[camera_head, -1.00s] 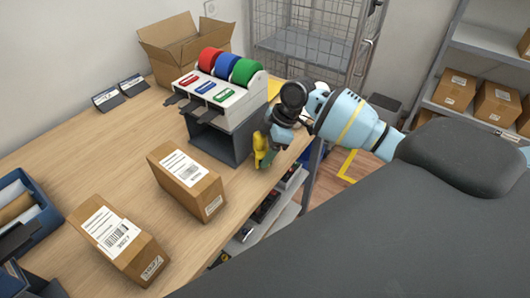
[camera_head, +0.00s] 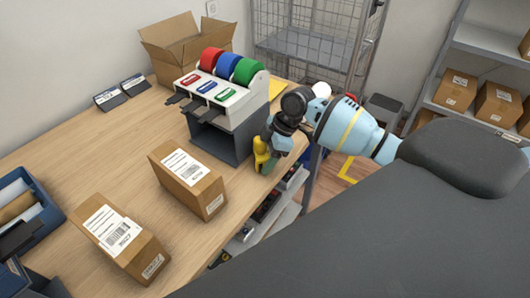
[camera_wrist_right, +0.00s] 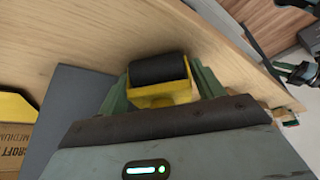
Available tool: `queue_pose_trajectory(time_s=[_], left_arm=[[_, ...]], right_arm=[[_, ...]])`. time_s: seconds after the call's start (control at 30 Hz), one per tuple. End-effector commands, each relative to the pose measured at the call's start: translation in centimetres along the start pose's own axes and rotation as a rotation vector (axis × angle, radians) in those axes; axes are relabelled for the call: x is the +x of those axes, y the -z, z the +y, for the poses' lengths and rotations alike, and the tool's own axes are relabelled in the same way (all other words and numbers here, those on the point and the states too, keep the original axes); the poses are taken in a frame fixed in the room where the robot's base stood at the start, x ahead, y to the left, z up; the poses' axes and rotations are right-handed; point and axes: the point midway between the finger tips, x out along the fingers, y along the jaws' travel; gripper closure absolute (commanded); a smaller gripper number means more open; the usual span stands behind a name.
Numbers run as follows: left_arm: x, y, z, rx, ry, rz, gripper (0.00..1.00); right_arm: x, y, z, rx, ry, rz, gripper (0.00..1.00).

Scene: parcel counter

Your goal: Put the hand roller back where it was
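The hand roller (camera_wrist_right: 159,94) has a yellow frame and a black cylinder. In the right wrist view it sits between the green fingers of my right gripper (camera_wrist_right: 160,92), which is shut on it. In the head view my right gripper (camera_head: 266,155) is over the table's right edge, just right of the tape dispenser. The roller shows there as a small yellow patch (camera_head: 261,149), mostly covered by the gripper. I cannot tell whether the roller touches the tabletop. My left gripper is not in view.
The tape dispenser (camera_head: 235,108) with red, blue and green rolls stands close left of my right gripper. Two labelled cartons (camera_head: 188,180) (camera_head: 121,239) lie nearer me on the table (camera_head: 115,160). An open carton (camera_head: 186,48) stands behind. A shelf with items is below the edge.

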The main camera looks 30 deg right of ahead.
Motion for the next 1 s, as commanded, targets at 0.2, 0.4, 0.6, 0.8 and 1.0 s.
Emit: queue_pose_trajectory(time_s=[0.2, 0.4, 0.6, 0.8, 1.0], left_arm=[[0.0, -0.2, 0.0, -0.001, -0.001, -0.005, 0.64], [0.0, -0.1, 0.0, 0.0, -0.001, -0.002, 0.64], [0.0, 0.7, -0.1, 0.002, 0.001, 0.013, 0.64], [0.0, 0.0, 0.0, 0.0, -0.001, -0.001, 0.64], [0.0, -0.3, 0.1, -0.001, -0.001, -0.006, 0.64]], right_arm=[[0.6, -0.3, -0.3, 0.005, 0.011, -0.005, 0.15], [0.3, -0.2, -0.2, 0.004, 0.008, -0.003, 0.15], [-1.5, 0.5, 0.0, 0.002, 0.002, 0.001, 0.15], [-5.3, 0.4, 0.0, 0.002, 0.002, 0.0, 0.15], [-9.4, 0.4, 0.0, 0.002, 0.002, 0.001, 0.15]])
